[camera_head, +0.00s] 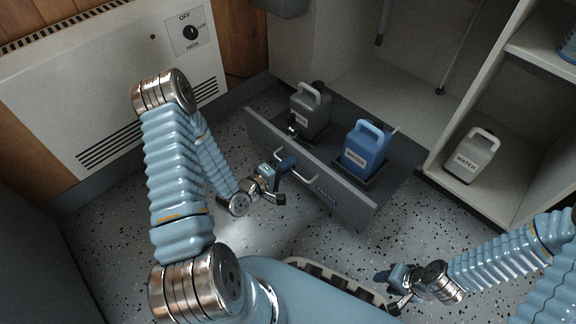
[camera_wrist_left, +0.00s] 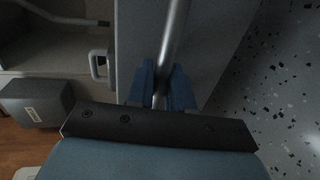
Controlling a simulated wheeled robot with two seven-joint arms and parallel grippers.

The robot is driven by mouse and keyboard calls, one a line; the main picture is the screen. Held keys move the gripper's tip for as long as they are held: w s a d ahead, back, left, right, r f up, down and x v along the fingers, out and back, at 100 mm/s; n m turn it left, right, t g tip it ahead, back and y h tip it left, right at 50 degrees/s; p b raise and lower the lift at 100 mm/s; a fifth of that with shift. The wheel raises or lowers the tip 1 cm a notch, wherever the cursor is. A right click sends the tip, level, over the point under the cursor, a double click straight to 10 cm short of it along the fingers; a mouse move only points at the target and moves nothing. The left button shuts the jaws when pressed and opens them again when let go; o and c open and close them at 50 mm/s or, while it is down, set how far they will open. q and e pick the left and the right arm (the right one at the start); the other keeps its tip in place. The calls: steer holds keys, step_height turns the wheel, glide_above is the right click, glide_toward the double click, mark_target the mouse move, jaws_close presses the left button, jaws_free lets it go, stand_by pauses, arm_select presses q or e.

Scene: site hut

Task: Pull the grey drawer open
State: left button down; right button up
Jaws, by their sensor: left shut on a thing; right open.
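The grey drawer (camera_head: 338,187) stands pulled out from the white cabinet, its inside visible from above. A grey jug (camera_head: 309,117) and a blue jug (camera_head: 362,150) labelled WATER stand in it. The drawer's front bears a pale metal bar handle (camera_head: 300,174). My left gripper (camera_head: 285,167) is at the left part of this handle. In the left wrist view the blue fingers of my left gripper (camera_wrist_left: 162,88) are shut on the metal bar handle (camera_wrist_left: 173,38). My right gripper (camera_head: 387,290) is open and empty, low at the right, apart from the drawer.
A pale jug (camera_head: 471,157) labelled WATER stands on the low shelf at the right of the cabinet (camera_head: 432,172). A white heater (camera_head: 110,85) is on the wall at the left. The speckled floor (camera_head: 310,228) before the drawer is clear.

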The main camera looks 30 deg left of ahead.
arm_select(q)
steer(key=c, duration=1.2)
jaws_free()
steer(key=shift+o, duration=0.2)
steer(key=shift+a, duration=0.1)
steer(key=p+v, duration=0.1)
steer(key=v, duration=1.2)
steer(key=shift+s+p, duration=0.4)
steer(key=shift+a, duration=0.1)
